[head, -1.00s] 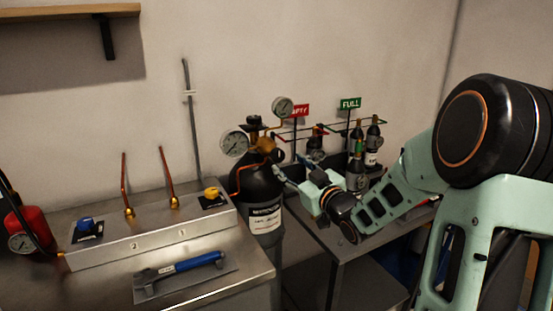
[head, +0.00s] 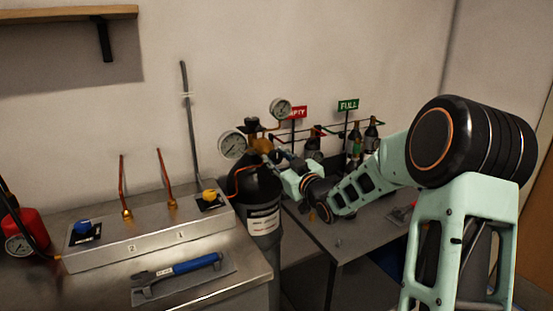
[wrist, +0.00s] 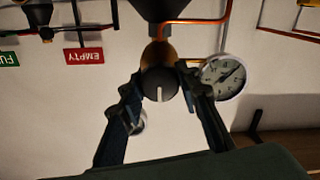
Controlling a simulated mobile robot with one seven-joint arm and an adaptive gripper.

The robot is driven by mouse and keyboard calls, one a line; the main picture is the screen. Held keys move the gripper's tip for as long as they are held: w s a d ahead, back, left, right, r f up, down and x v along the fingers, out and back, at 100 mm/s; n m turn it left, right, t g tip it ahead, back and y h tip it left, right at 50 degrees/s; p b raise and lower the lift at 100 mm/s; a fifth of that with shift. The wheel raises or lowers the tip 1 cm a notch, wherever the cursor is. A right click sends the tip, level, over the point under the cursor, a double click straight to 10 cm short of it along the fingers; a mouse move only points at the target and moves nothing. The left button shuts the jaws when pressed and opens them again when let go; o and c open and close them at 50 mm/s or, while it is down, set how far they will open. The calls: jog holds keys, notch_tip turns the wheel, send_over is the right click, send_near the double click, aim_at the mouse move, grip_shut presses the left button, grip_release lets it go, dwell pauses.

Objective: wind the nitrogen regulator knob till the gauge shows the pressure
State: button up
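The nitrogen cylinder (head: 256,190) is black with a white label and stands between the two benches. Its brass regulator (head: 261,145) carries a large gauge (head: 232,145) at left and a smaller gauge (head: 280,108) above right. In the wrist view, the black round regulator knob (wrist: 160,90) with a white line faces me. My gripper (wrist: 160,82) has one finger on each side of the knob, apparently open around it; firm contact does not show. One gauge (wrist: 223,77) is clear of my right finger; the other (wrist: 138,121) is partly behind my left finger. Readings are too small to tell.
A steel bench (head: 90,285) at left holds a blue-handled wrench (head: 180,268) and a panel with blue (head: 83,227) and yellow (head: 210,196) knobs. Small bottles stand behind my arm, near EMPTY (head: 298,112) and FULL (head: 348,105) signs. Thin pipes run close to the regulator.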

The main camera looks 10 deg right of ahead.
jog(key=c, duration=0.6)
jog(key=shift+o, duration=0.2)
jog(key=shift+m, duration=0.3)
jog(key=m+p, duration=0.2)
jog(key=m, duration=0.3)
jog(key=shift+r, duration=0.1)
jog(key=m+p, duration=0.3)
jog(key=m, duration=0.3)
jog(key=shift+d, duration=0.1)
jog(key=m+p, duration=0.3)
jog(key=m, duration=0.4)
jog(key=shift+p, duration=0.3)
jog(key=m+p, duration=0.1)
jog(key=m, duration=0.3)
jog(key=shift+m+p, duration=0.3)
jog(key=shift+m, duration=0.1)
jog(key=shift+f+m, duration=0.2)
jog(key=shift+m, duration=0.1)
